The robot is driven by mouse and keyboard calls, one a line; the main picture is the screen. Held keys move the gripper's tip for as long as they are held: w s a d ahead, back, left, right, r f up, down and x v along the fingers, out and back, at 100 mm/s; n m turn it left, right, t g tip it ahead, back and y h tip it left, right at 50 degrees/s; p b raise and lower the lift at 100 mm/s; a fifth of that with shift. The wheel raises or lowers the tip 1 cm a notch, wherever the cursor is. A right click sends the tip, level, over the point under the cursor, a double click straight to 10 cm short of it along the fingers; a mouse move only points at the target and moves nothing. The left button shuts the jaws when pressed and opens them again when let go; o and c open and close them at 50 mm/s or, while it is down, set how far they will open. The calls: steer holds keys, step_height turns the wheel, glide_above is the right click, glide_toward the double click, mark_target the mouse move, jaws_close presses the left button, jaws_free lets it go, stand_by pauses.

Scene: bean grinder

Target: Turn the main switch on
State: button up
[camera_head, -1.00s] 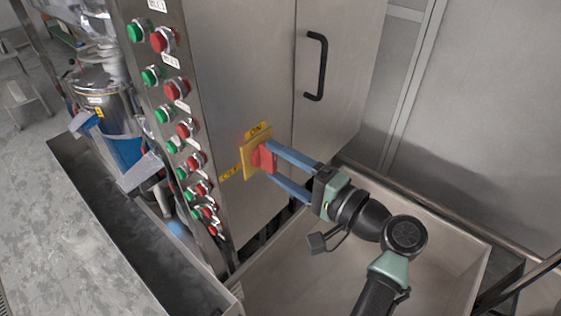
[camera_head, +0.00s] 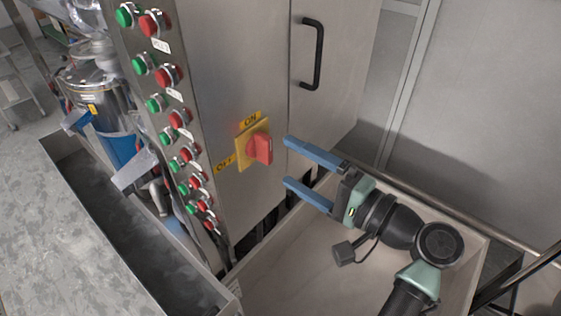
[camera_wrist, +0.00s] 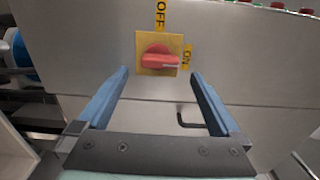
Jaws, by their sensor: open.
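The main switch is a red knob (camera_head: 260,149) on a yellow plate (camera_head: 245,155), set on the steel cabinet front. A yellow ON label (camera_head: 251,120) is above it and an OFF label (camera_head: 225,163) at its lower left. In the wrist view the knob (camera_wrist: 160,60) lies sideways, its pale-marked end toward the ON label (camera_wrist: 187,57) at right; the OFF label (camera_wrist: 160,14) is above. My gripper (camera_head: 288,162) is open and empty, its blue fingers to the right of the knob and apart from it.
Green and red push buttons (camera_head: 178,119) line the cabinet's left strip. A black door handle (camera_head: 319,54) is above my gripper. A steel trough (camera_head: 300,275) lies below my arm. The space between fingers and knob is clear.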

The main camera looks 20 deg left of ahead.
steer(key=b+v, duration=0.2)
steer(key=v, duration=0.6)
steer(key=shift+d, duration=0.25)
steer(key=shift+s, duration=0.1)
